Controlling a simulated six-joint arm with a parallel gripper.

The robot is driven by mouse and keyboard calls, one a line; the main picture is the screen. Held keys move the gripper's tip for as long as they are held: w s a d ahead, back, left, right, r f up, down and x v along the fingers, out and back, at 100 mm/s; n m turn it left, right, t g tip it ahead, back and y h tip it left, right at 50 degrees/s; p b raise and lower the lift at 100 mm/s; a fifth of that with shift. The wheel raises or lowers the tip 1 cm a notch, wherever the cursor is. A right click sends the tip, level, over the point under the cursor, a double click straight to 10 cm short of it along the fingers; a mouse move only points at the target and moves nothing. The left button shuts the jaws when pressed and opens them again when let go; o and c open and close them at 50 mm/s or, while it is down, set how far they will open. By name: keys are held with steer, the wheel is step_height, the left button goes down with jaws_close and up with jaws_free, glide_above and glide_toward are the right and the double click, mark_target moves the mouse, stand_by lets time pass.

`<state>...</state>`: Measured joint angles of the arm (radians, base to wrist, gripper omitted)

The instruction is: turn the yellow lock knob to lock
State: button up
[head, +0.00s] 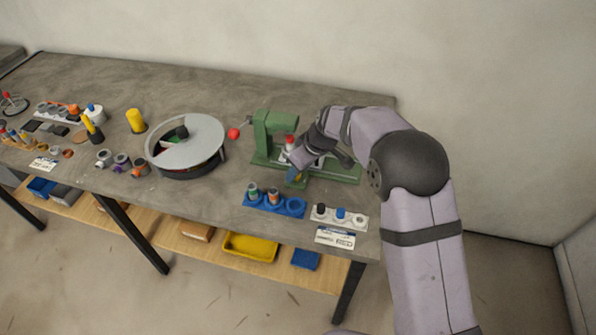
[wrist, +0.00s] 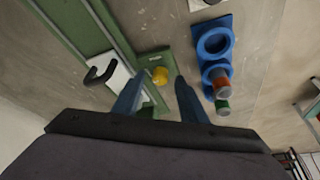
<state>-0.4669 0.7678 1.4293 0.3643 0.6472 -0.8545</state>
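The yellow lock knob (wrist: 160,75) sits on a small green plate (wrist: 154,65) at the edge of the green frame jig (wrist: 73,25) in the wrist view. The knob shows between the fingertips, with gaps at both sides. I cannot tell how far it lies beyond the tips. In the head view my gripper (head: 296,176) is low at the jig's front.
A blue holder (head: 276,204) with rings and small parts stands close in front of the jig. A white holder (head: 339,217) is to its right. A black hook-shaped handle (wrist: 101,72) is left of the knob in the wrist view. A round turntable (head: 186,143) stands further left.

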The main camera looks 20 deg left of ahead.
steer(key=b+v, duration=0.1)
steer(key=v, duration=0.5)
steer(key=shift+r, duration=0.15)
steer(key=s+d+r+m+h+p, duration=0.1)
steer(key=s+d+m, duration=0.3)
steer(key=d, duration=0.5)
steer(key=s+d+m+h+p, duration=0.1)
steer(key=s+d+m, duration=0.1)
steer(key=s+d, duration=0.45)
steer(key=s+d+f+m+g+h, duration=0.1)
steer(key=s+d+m, duration=0.5)
steer(key=s+d, duration=0.7)
steer(key=s+g+h, duration=0.1)
steer(key=s, duration=0.1)
steer(key=shift+s+d+f+p, duration=0.2)
steer(key=shift+s+f+p, duration=0.1)
steer(key=shift+f+p, duration=0.1)
